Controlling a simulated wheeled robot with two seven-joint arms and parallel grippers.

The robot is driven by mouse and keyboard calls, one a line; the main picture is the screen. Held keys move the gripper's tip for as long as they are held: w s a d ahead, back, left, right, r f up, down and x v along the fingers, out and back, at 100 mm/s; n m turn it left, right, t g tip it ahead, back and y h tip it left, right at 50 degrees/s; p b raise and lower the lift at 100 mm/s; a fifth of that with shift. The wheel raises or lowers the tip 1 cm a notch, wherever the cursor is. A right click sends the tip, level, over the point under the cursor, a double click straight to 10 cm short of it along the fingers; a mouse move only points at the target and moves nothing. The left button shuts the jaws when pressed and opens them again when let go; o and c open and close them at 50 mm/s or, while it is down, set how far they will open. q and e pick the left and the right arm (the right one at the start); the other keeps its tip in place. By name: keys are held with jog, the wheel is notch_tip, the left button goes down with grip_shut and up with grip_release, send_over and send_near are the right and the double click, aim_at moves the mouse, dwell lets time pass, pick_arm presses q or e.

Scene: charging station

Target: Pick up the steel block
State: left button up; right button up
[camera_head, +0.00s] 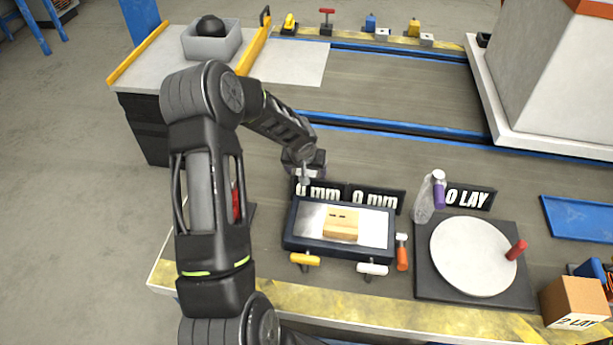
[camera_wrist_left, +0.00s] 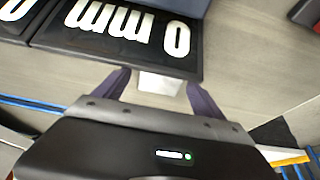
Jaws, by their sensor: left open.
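My left gripper (camera_head: 305,176) reaches down behind the left "0 mm" sign (camera_head: 318,190). In the left wrist view its dark fingers (camera_wrist_left: 158,88) are open and apart. A small pale grey block (camera_wrist_left: 160,83), which looks like the steel block, shows between the fingers, close to the sign's edge. I cannot tell whether a finger touches it. In the head view the gripper and sign hide most of that spot, and I cannot make out the block clearly. My right gripper is in neither view.
A dark-framed tray (camera_head: 290,238) holds a wooden block (camera_head: 341,223). A second "0 mm" sign (camera_head: 376,198), a clear bottle (camera_head: 424,203) and a round white turntable (camera_head: 473,256) stand to the right. Bench surface behind the gripper is clear up to a blue rail (camera_head: 400,128).

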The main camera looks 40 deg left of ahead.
pick_arm(q)
jog(key=shift+w+a+f, duration=0.1)
jog(key=shift+w+f, duration=0.15)
jog(key=shift+f, duration=0.3)
jog(key=shift+c, duration=0.3)
grip_shut()
dwell(0.6)
jog(key=shift+r, duration=0.1)
